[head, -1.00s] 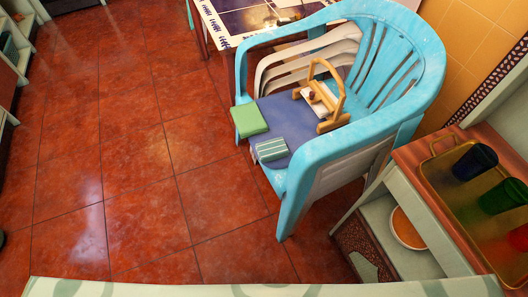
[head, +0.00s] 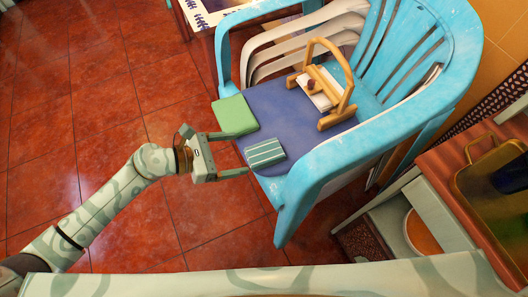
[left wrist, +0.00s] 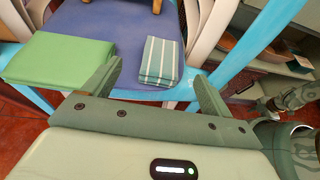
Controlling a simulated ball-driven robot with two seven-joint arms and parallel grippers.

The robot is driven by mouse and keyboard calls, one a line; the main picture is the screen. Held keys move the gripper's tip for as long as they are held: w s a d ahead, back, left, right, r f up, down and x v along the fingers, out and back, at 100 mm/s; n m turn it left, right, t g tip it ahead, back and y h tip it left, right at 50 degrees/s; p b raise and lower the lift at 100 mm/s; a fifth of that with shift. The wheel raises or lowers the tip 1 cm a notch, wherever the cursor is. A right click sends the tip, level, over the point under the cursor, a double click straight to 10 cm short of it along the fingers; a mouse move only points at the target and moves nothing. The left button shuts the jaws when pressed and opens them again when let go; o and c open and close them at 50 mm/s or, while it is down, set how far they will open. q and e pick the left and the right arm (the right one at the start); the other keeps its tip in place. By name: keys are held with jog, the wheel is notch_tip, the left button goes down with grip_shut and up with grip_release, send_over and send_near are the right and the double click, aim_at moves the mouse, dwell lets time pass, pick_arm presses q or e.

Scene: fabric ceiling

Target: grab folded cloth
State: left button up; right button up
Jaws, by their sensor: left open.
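A folded teal cloth with pale stripes (head: 265,152) lies on the blue seat of the chair, near its front edge. It also shows in the left wrist view (left wrist: 160,60), between and beyond the fingertips. A flat green folded piece (head: 234,116) lies at the seat's left corner, left of the striped cloth in the left wrist view (left wrist: 60,60). My left gripper (head: 243,153) is open and empty, just left of the striped cloth, fingers pointing at it. In the left wrist view, its fingers (left wrist: 158,76) stand apart with nothing between them. My right gripper does not show in the head view.
The light-blue plastic chair (head: 405,110) has armrests around the seat. A wooden handled holder (head: 325,85) stands further back on the seat. A cabinet with a tray (head: 500,175) is at the right. Red tiled floor at the left is clear.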

aim_at(257, 154)
pick_arm(q)
jog(key=x, duration=0.5)
jog(key=shift+f+b, duration=0.15)
jog(key=shift+b, duration=0.2)
jog(key=b+x, duration=0.1)
jog(key=x, duration=0.1)
jog(key=f+b+x, duration=0.1)
jog(key=x, duration=0.2)
jog(key=shift+s+a, duration=0.15)
jog(key=shift+s, duration=0.1)
jog(key=shift+r, duration=0.1)
jog(key=c, duration=1.1)
